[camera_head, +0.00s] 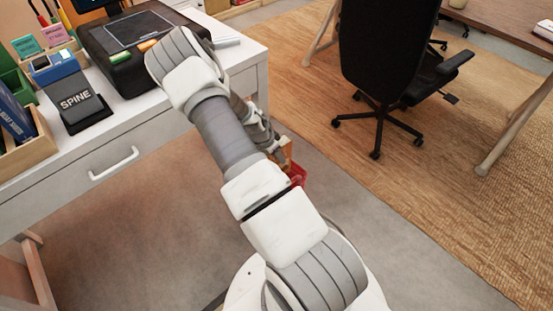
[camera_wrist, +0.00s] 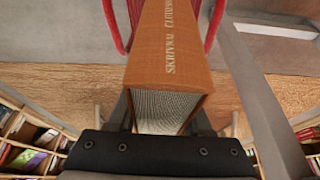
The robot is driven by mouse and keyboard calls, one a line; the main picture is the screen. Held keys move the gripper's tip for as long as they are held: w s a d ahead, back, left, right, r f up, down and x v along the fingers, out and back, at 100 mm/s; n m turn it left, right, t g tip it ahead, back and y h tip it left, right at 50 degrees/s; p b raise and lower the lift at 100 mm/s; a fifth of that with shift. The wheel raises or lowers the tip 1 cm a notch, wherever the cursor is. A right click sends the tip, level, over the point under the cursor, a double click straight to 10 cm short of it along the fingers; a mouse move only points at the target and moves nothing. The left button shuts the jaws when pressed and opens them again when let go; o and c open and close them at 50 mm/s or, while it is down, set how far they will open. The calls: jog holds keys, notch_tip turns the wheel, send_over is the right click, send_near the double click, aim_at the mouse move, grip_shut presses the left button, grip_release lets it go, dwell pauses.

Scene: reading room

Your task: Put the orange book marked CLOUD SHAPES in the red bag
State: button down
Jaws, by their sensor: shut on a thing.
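The orange book (camera_wrist: 172,62) is in my gripper (camera_wrist: 168,118), which is shut on it. Its spine has pale lettering that is only partly legible, including what looks like "CLOUD", and its page edges face the wrist camera. Red straps or rim parts of the red bag (camera_wrist: 215,25) show on both sides of the book's far end. In the head view the red bag (camera_head: 298,174) is a small patch below my gripper (camera_head: 279,155), mostly hidden by my arm, with an orange bit of the book (camera_head: 286,150) above it. I cannot tell how deep the book is in the bag.
A white desk (camera_head: 130,125) with a drawer stands at the left, bearing a black printer-like box (camera_head: 125,40) and a block marked SPINE (camera_head: 76,102). A black office chair (camera_head: 390,60) stands on a woven rug (camera_head: 440,180). Grey floor lies between.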

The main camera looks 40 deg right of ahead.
jog(key=shift+f+b, duration=2.2)
jog(key=shift+f, duration=1.15)
notch_tip(320, 180, down, 7)
jog(key=shift+f, duration=0.1)
jog(key=shift+c, duration=1.2)
grip_release()
jog(key=p+v, duration=0.6)
jog(key=v, duration=1.1)
jog(key=shift+a, duration=0.15)
jog(key=shift+w+r, duration=0.1)
jog(key=shift+r, duration=0.1)
